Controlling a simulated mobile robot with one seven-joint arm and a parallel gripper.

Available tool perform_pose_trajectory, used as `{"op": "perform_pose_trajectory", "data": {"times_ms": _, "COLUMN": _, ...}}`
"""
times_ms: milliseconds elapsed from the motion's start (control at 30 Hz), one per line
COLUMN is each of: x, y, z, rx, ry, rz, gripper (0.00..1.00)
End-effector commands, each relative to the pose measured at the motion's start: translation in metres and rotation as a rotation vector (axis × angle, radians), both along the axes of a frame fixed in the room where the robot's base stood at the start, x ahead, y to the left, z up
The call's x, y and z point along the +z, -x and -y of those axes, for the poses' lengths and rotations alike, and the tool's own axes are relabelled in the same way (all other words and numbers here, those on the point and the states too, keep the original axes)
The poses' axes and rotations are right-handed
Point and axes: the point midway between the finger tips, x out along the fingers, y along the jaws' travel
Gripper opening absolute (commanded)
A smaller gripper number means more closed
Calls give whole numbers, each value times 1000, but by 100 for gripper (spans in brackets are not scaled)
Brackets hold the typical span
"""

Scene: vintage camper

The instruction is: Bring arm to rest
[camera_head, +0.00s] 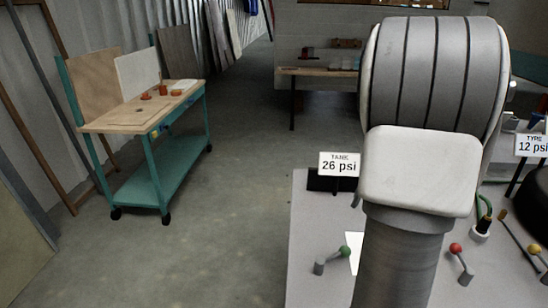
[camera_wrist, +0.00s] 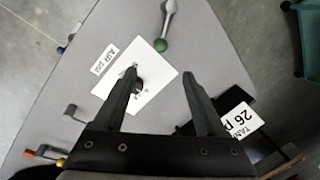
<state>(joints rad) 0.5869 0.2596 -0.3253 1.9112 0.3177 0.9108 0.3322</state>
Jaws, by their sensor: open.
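My arm (camera_head: 420,190) stands upright in the head view and covers much of the right side. My gripper (camera_wrist: 158,82) shows only in the wrist view, where its two dark fingers are apart with nothing between them. It is above a grey tabletop (camera_wrist: 75,85). A white card (camera_wrist: 160,80) with a dark round part lies below the fingers, partly hidden by the left one. A lever with a green knob (camera_wrist: 161,45) is just beyond the fingertips.
A "26 psi" sign (camera_head: 340,164) stands at the grey bench's (camera_head: 310,225) far left. Levers with a green knob (camera_head: 344,251), red knob (camera_head: 456,248) and yellow knob (camera_head: 534,249) rise from it. A teal workbench (camera_head: 150,180) stands left; floor between is clear.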

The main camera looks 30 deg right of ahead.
Motion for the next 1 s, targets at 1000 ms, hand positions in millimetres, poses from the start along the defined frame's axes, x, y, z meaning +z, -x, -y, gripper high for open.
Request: {"op": "perform_pose_trajectory", "data": {"times_ms": 1000, "x": 131, "y": 59, "z": -297, "rx": 1214, "ry": 382, "rz": 219, "gripper": 73}}
